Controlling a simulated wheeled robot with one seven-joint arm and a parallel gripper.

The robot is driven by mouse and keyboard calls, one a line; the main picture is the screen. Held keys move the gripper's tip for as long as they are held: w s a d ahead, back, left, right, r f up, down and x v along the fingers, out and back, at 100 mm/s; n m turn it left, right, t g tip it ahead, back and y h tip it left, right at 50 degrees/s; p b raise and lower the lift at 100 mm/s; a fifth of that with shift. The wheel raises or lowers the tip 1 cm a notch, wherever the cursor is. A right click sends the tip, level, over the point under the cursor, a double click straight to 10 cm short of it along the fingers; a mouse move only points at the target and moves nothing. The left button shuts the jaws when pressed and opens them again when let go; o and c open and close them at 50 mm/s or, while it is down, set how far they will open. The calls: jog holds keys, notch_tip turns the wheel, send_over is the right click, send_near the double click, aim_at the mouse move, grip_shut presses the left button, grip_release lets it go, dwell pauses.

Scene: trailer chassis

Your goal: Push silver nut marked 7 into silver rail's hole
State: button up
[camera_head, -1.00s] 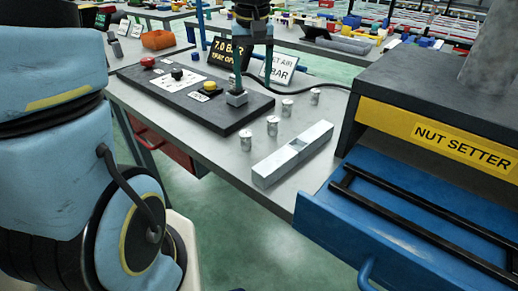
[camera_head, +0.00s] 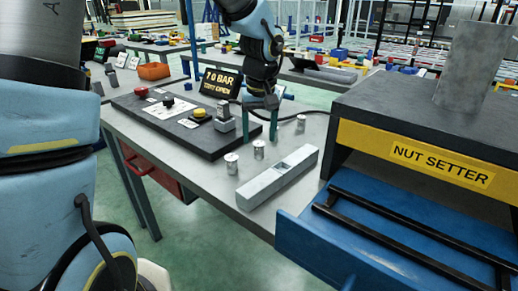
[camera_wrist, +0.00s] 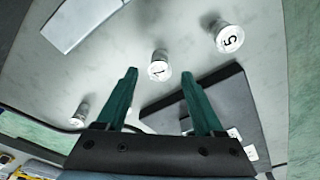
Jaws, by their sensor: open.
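The silver nut marked 7 (camera_wrist: 158,66) stands upright on the grey table; its mark is small and blurred. I take it to be the middle nut (camera_head: 259,149) in the head view. My gripper (camera_head: 260,138) points down around or just behind that nut, its green fingers apart and empty. In the wrist view the nut shows between the fingertips (camera_wrist: 159,73), with no clear contact. The silver rail (camera_head: 262,186) lies at the table's front edge, with a dark square hole (camera_head: 284,166) in its top. Part of it shows in the wrist view (camera_wrist: 82,22).
A nut marked 5 (camera_wrist: 229,37) stands beside the 7 nut, and another nut (camera_head: 300,123) stands farther back. The black control panel (camera_head: 180,125) is left of my gripper. The blue drawer (camera_head: 330,235) and nut setter box (camera_head: 430,120) flank the rail on the right.

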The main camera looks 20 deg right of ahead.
aim_at(259, 150)
jog(key=shift+w+f, duration=0.15)
jog(key=shift+f, duration=1.1)
grip_shut()
